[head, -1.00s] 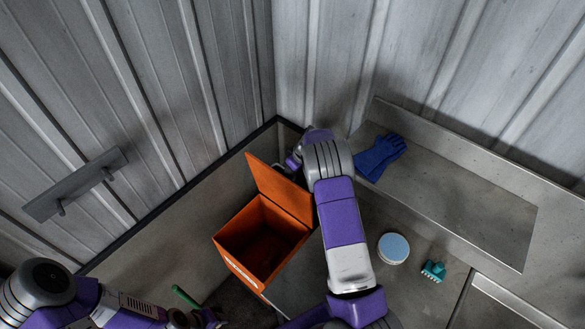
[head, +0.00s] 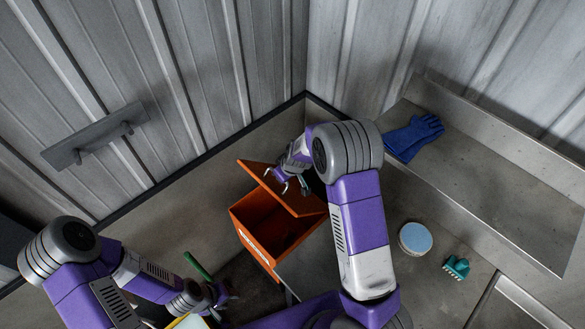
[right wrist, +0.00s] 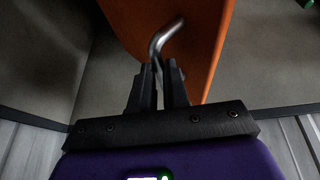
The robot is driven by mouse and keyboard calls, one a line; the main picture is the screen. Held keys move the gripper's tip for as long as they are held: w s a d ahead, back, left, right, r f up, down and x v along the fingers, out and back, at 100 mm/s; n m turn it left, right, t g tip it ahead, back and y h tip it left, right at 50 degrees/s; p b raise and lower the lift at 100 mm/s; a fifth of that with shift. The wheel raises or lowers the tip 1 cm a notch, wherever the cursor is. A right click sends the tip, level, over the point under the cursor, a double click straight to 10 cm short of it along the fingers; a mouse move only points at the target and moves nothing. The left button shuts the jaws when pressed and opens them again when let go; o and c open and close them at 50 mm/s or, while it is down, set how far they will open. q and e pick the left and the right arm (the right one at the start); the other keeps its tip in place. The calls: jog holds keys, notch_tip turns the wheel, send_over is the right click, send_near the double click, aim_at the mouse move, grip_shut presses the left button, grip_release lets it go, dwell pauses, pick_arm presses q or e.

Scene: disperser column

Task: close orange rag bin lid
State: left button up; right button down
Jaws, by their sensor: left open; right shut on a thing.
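The orange rag bin (head: 256,248) stands below the corner of the walls in the head view, its dark inside partly showing. Its orange lid (head: 303,206) is tilted, partly open above the bin. My right gripper (head: 287,187) is at the lid's upper face. In the right wrist view its fingers (right wrist: 158,78) are shut on the bent metal handle (right wrist: 163,38) of the orange lid (right wrist: 195,45). My left gripper (head: 226,294) is open, low and to the left of the bin, apart from it.
A blue glove (head: 410,138), a round white tub with a blue top (head: 415,238) and a teal brush (head: 456,267) lie on the grey bench at right. A green stick (head: 197,265) is near my left gripper. A wall rack (head: 95,137) is at left.

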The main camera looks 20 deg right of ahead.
jog(key=shift+s+a+f, duration=0.25)
jog(key=shift+a+f, duration=0.1)
jog(key=shift+a, duration=0.3)
jog(key=c, duration=1.1)
grip_release()
jog(key=v, duration=0.7)
jog(key=shift+s+d+r+p, duration=0.1)
jog(key=shift+r+p, duration=0.15)
jog(key=shift+p, duration=0.1)
